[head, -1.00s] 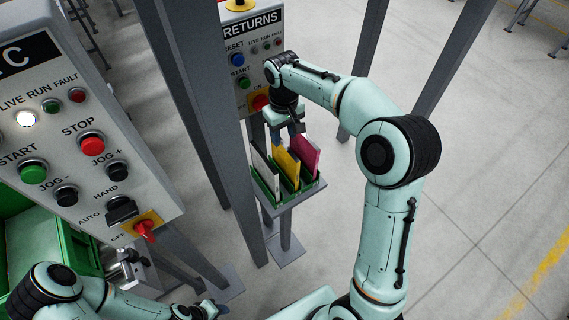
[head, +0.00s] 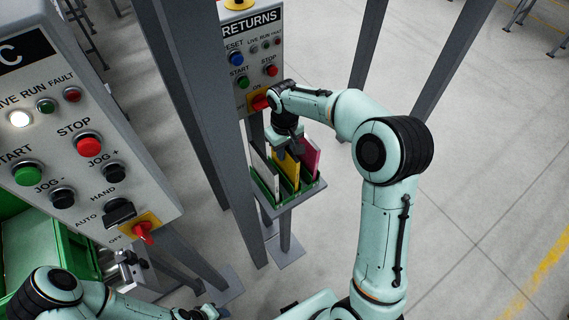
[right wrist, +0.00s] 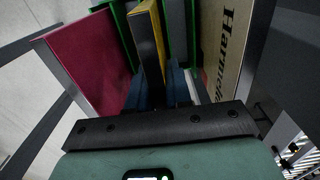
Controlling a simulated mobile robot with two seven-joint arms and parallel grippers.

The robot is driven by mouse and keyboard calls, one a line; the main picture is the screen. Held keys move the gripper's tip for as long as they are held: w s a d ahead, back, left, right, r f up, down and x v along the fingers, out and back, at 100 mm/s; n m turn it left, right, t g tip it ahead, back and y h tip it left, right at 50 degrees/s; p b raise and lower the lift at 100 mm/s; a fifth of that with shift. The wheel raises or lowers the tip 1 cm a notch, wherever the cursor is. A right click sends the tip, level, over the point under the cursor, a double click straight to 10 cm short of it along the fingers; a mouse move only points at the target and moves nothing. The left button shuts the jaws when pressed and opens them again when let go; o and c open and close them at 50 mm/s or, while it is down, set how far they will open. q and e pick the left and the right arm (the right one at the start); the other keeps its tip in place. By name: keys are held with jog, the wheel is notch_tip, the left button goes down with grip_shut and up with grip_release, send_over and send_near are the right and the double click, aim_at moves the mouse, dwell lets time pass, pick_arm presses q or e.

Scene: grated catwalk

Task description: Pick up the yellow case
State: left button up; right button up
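The yellow case (head: 287,170) stands upright in the middle slot of a small green rack (head: 272,193), between a magenta case (head: 311,157) and a pale one (head: 259,160). My right gripper (head: 289,147) is over its top, pointing down. In the right wrist view the yellow case (right wrist: 148,45) shows edge-on, with blue fingers (right wrist: 160,88) on its two sides. The fingers look apart, and the view does not show them pressed on it. My left gripper (head: 207,312) is low at the bottom edge, too small to read.
The RETURNS panel (head: 250,60) stands just behind the rack. A grey post (head: 205,130) rises close to its left. A larger control panel (head: 75,135) and a green bin (head: 80,250) are at left. Open floor lies to the right.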

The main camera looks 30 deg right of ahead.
grip_shut()
jog(key=shift+r, duration=0.15)
